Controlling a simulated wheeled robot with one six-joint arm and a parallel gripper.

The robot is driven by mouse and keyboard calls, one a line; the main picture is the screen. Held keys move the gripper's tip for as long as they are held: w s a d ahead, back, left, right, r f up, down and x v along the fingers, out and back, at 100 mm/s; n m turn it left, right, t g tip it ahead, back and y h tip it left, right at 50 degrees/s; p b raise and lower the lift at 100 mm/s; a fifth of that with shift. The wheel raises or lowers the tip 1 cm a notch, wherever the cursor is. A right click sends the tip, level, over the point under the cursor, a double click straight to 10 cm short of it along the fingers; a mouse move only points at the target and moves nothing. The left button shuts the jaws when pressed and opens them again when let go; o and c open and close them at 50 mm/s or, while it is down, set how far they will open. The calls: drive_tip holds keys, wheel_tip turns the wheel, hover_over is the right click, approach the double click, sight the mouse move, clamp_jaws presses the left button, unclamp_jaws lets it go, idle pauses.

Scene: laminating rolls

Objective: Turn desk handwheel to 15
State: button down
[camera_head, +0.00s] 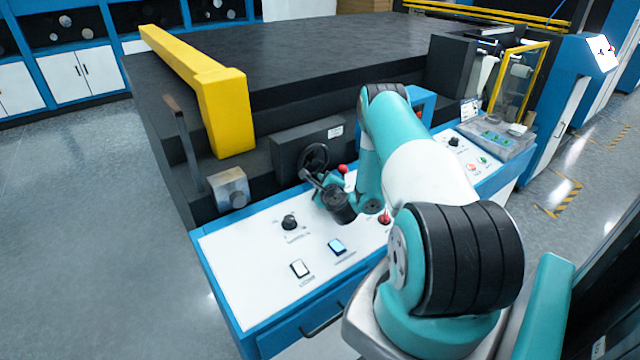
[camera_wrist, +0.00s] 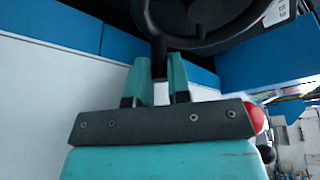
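The desk handwheel (camera_head: 314,158) is a black spoked wheel on the front of a dark box on the desk. In the wrist view its rim (camera_wrist: 205,42) fills the top, and its black crank handle (camera_wrist: 158,66) points down between my fingers. My gripper (camera_wrist: 159,72) has one teal finger on each side of the handle, with no clear gap, so it looks shut on it. In the head view my gripper (camera_head: 321,186) is just below and right of the wheel, partly hidden by my wrist. No scale or number for the wheel is readable.
A red ball-topped lever (camera_head: 343,169) stands close right of the wheel; a red ball shows in the wrist view (camera_wrist: 254,118). The white desk panel (camera_head: 240,262) carries a black knob (camera_head: 289,222) and two rocker switches. A yellow beam (camera_head: 222,105) rises behind left.

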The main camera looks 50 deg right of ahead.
drive_tip(key=shift+d+f+b, duration=0.1)
drive_tip(key=shift+f+b, duration=0.1)
drive_tip(key=shift+b, duration=0.8)
drive_tip(key=shift+r, duration=0.2)
drive_tip(key=c, duration=1.4)
unclamp_jaws()
drive_tip(key=shift+o, duration=0.2)
